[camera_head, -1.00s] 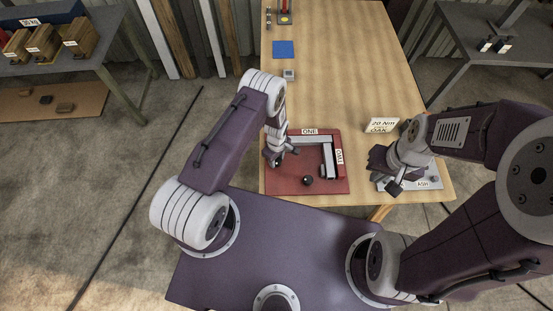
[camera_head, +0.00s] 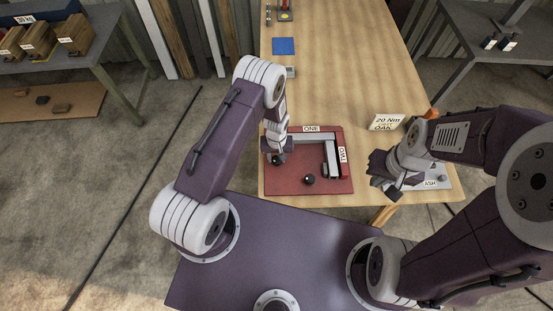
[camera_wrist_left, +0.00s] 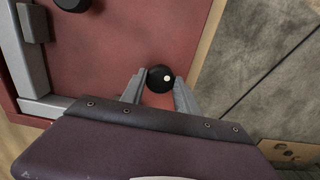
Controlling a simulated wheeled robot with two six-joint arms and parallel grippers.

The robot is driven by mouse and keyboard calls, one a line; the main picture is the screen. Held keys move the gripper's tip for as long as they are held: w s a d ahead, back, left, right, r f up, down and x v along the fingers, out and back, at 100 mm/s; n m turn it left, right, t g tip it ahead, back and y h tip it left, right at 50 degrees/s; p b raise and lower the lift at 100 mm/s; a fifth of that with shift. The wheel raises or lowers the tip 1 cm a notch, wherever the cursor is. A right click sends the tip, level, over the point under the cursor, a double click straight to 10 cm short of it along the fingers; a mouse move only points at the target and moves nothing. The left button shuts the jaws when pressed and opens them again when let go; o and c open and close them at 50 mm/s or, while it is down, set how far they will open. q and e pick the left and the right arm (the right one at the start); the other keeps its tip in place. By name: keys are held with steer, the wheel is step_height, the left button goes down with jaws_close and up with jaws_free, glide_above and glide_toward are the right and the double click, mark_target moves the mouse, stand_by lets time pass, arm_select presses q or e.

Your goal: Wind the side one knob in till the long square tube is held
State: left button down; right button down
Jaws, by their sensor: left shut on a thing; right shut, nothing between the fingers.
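A red square fixture board (camera_head: 283,184) lies on the near end of the wooden bench. A pale grey square-section bar (camera_head: 305,140) runs along its side marked ONE, and another (camera_head: 331,155) along side TWO; I cannot tell tube from rail. My left gripper (camera_head: 279,160) is at the board's left edge, shut on a black round knob, which shows between the fingertips in the left wrist view (camera_wrist_left: 160,77). A second black knob (camera_head: 309,179) stands on the board's near part. My right gripper (camera_head: 382,181) is shut and empty above a grey plate marked ASH.
The ASH plate (camera_head: 437,178) lies at the bench's near right corner. A sign reading 20 Nm and OAK (camera_head: 386,122) stands behind it. A blue square (camera_head: 284,46) lies further back. The middle of the bench is mostly clear.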

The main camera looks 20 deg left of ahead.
arm_select(q)
steer(key=m+b, duration=0.2)
steer(key=m, duration=0.2)
steer(key=shift+f+m, duration=0.1)
steer(key=shift+m, duration=0.2)
steer(key=m+b, duration=0.1)
steer(key=m, duration=0.2)
steer(key=shift+m, duration=0.3)
steer(key=m+b, duration=0.1)
steer(key=m, duration=0.3)
steer(key=shift+w+b, duration=0.1)
steer(key=shift+b, duration=0.3)
steer(key=m+b, duration=0.1)
steer(key=m, duration=0.7)
steer(key=shift+m+b, duration=0.3)
steer(key=shift+b, duration=0.1)
steer(key=m, duration=0.4)
steer(key=shift+m+b, duration=0.3)
steer(key=shift+b, duration=0.05)
steer(key=m, duration=0.4)
steer(key=shift+b, duration=0.3)
steer(key=shift+r+m, duration=0.2)
steer(key=shift+m, duration=1.6)
